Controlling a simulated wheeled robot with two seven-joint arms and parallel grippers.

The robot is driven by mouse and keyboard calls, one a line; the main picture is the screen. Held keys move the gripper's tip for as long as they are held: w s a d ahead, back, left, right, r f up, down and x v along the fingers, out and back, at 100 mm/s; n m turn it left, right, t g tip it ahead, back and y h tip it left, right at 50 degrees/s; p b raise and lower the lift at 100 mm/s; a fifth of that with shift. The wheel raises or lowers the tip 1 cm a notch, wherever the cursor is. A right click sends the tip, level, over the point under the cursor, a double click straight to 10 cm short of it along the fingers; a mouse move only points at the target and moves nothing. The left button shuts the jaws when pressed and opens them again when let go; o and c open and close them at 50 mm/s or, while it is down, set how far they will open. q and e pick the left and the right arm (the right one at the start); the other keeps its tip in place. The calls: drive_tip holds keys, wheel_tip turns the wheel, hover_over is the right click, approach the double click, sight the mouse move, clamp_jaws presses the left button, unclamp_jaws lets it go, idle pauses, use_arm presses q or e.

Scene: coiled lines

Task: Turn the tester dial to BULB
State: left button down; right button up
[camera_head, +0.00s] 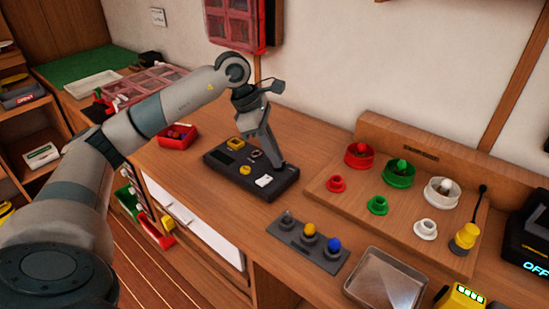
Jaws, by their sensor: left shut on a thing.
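The tester (228,168) is a flat black box on the wooden counter. Its top carries a dark window, small yellow parts, a small round fitting and a white label (264,181). My left gripper (281,166) reaches down from above onto the right part of the tester, its fingers tilted and shut on the dial. The dial is mostly hidden by the fingertips, so its pointer and the BULB mark cannot be read. My right gripper is not in view.
A wooden board (335,206) with red, green and white round pieces stands to the right. In front are a dark strip (285,240) with grey, yellow and blue knobs and a metal tray (380,291). A red bin (176,138) sits left of the tester.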

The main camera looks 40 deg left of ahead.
use_arm(q)
drive_tip(key=shift+f+m, duration=0.1)
drive_tip(key=shift+m, duration=0.2)
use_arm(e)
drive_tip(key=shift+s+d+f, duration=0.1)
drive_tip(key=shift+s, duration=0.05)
use_arm(q)
drive_tip(key=c, duration=1.9)
unclamp_jaws()
drive_tip(key=shift+o, duration=0.2)
